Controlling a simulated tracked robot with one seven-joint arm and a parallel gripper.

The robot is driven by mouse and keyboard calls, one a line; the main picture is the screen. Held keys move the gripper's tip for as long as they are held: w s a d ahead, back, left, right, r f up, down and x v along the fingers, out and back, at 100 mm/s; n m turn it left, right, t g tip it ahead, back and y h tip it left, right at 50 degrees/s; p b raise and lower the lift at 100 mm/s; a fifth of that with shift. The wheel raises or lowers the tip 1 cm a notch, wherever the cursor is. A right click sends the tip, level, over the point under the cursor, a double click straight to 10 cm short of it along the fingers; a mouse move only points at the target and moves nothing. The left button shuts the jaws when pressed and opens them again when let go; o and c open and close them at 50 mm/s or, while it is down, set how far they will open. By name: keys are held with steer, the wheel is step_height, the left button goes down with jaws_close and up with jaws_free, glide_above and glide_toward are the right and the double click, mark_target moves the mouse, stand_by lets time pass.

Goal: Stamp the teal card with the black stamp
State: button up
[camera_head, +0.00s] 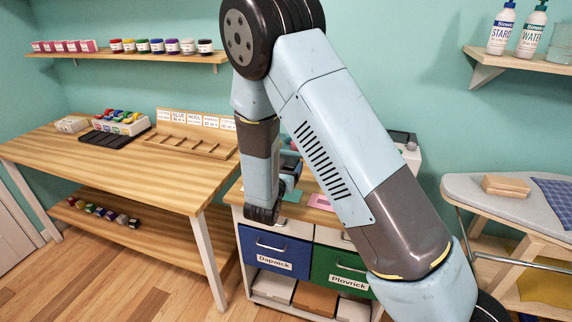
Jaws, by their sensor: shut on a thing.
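My gripper (290,178) is low over the cabinet top, partly hidden behind my own arm. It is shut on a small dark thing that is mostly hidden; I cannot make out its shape. A small teal patch (292,195) shows on the cabinet top just below the gripper and may be the teal card. Whether the held thing touches it cannot be told. A pink card (320,202) lies to its right on the same top.
The cabinet has a blue drawer (272,254) labelled Dapwick and a green one (342,268) labelled Plovrick. On the left table (120,165) are a rack of coloured stamps (122,122), a dark tray (108,138) and a wooden sorter (190,145). An ironing board (480,200) stands right.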

steer(key=shift+f, duration=2.4)
steer(key=shift+f, duration=0.7)
steer(key=shift+r, duration=0.15)
stand_by(3.8)
steer(key=shift+r, duration=3)
